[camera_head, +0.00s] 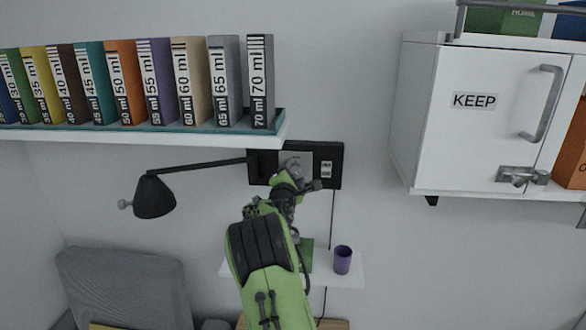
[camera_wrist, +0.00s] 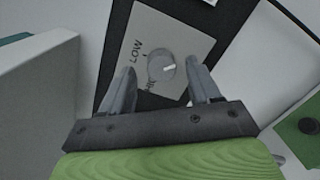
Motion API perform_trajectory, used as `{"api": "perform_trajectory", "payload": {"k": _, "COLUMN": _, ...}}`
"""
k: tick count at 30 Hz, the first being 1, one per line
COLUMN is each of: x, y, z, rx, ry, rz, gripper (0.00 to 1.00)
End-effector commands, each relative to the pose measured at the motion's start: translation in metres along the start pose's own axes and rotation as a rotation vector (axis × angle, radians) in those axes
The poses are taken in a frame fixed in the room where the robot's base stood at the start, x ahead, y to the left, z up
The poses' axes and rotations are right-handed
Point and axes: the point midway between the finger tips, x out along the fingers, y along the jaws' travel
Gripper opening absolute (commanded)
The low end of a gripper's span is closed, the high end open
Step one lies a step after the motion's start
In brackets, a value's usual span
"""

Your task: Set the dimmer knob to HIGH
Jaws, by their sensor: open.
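The dimmer knob (camera_wrist: 161,67) is a round grey dial with a light pointer mark, on a light grey plate (camera_wrist: 158,24) in the wrist view. "LOW" is printed beside the knob, and another label lower down is partly hidden by my gripper. The pointer mark aims roughly to the right in that view, away from the LOW print. My gripper (camera_wrist: 161,84) is open, with one finger on each side of the knob; I cannot tell whether they touch it. In the head view my gripper (camera_head: 297,172) is in front of the black wall panel (camera_head: 332,152) and hides the knob.
A shelf (camera_head: 180,138) with several labelled binders is above left of the panel. A black lamp (camera_head: 154,196) reaches out on the left. A white cabinet (camera_head: 460,115) hangs at right. A purple cup (camera_head: 342,260) stands on a small ledge (camera_head: 352,280) below.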

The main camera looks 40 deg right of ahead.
Motion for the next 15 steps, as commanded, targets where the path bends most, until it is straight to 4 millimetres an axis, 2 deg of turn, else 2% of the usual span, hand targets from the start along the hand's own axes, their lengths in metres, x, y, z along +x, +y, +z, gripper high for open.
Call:
{"api": "perform_trajectory", "payload": {"k": 3, "x": 0.0069, "y": -0.0001, "z": -0.0001, "rx": 0.0, "ry": 0.001, "rz": 0.0, "gripper": 0.62}}
{"api": "perform_trajectory", "payload": {"k": 10, "x": 0.007, "y": -0.0012, "z": -0.001, "rx": 0.0, "ry": 0.002, "rz": -0.001, "gripper": 0.6}}
{"api": "perform_trajectory", "payload": {"k": 15, "x": 0.0068, "y": -0.0012, "z": -0.0009, "rx": 0.0, "ry": 0.001, "rz": -0.001, "gripper": 0.34}}
